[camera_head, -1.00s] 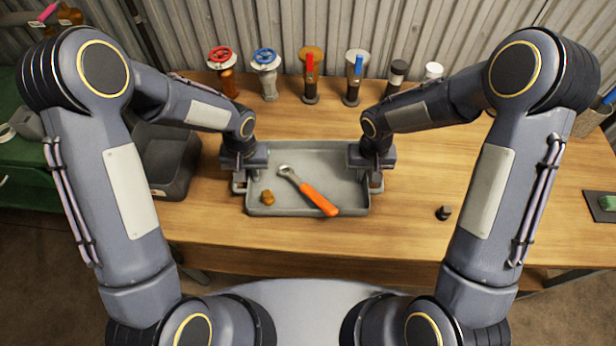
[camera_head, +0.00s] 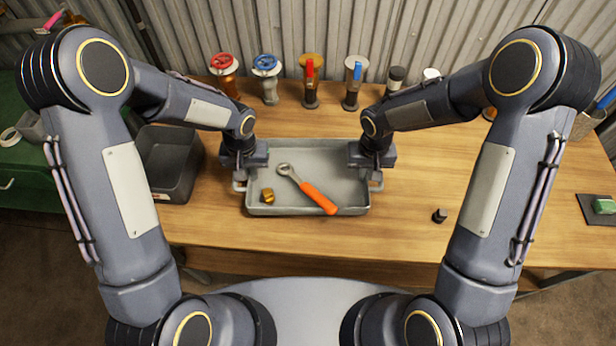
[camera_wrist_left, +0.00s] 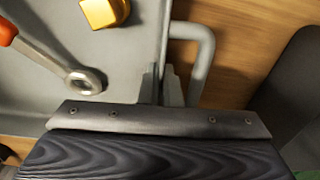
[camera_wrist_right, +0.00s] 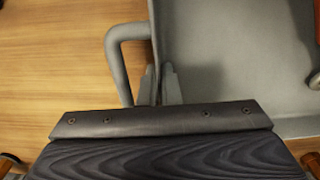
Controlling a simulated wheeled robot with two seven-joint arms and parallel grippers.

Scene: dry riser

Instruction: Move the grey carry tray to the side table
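The grey carry tray (camera_head: 330,209) is in front of me over the wooden bench. It holds an orange-handled wrench (camera_head: 318,197) and a brass fitting (camera_head: 268,196). My left gripper (camera_wrist_left: 161,88) is at its left end, its fingers closed on the end wall, inside the handle loop. The handle (camera_wrist_left: 205,50) shows in the left wrist view. My right gripper (camera_wrist_right: 158,85) is closed likewise on the right end wall beside the other handle (camera_wrist_right: 115,50). The tray looks level; any gap under it is hard to see. No piece is clearly identifiable as the side table.
Several valves, including a red-wheeled one (camera_head: 223,65), stand along the bench back. A dark open bin (camera_head: 172,190) is close left of the tray. A green drawer unit (camera_head: 30,165) is further left. A small black part (camera_head: 439,216) lies on the bench (camera_head: 480,180) at right.

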